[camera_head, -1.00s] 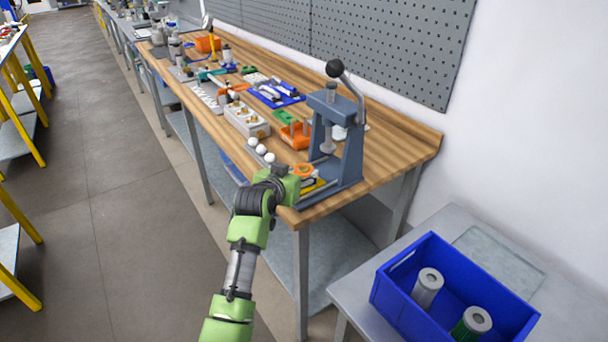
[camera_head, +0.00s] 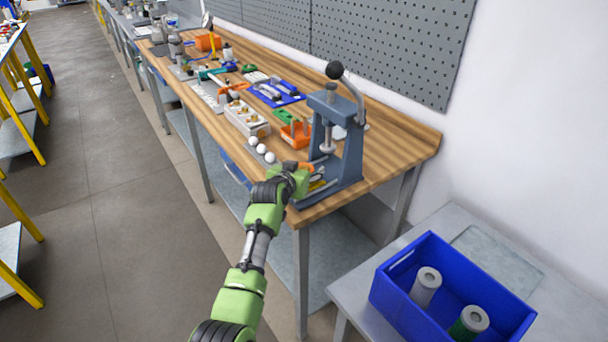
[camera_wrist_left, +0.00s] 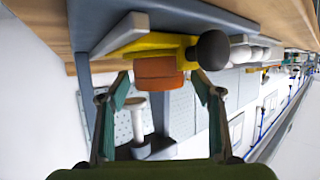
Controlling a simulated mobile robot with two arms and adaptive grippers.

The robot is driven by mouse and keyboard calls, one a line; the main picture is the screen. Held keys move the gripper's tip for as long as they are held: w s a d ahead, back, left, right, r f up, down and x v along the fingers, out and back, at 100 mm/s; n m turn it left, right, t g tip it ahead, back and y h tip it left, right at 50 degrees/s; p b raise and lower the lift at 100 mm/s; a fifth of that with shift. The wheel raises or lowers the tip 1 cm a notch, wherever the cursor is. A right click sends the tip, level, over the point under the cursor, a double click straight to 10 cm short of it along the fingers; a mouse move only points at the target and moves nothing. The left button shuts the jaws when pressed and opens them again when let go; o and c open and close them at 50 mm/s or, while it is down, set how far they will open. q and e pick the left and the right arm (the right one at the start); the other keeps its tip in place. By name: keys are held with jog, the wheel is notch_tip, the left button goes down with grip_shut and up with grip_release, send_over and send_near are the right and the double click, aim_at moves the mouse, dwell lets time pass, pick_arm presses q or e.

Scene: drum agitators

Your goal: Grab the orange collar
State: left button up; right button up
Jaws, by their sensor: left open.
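The orange collar (camera_wrist_left: 158,74) sits at a yellow fixture (camera_wrist_left: 150,45) with a black knob (camera_wrist_left: 213,50). In the head view the collar (camera_head: 307,166) is mostly hidden behind my left gripper (camera_head: 300,174), which is at the near end of the wooden bench, in front of the press. In the left wrist view my left gripper (camera_wrist_left: 160,88) is open, with one teal finger on each side of the collar. The collar lies between the fingertips, with a gap showing on both sides. My right gripper is not in view.
A blue-grey lever press (camera_head: 350,150) stands just behind and right of my left gripper. White balls (camera_head: 262,149) and an orange bin (camera_head: 296,133) are close by on the wooden bench (camera_head: 390,145). A blue crate (camera_head: 400,275) with two cylinders stands at the lower right.

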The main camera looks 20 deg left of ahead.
pick_arm(q)
jog(key=c, duration=1.4)
jog(key=shift+r, duration=0.1)
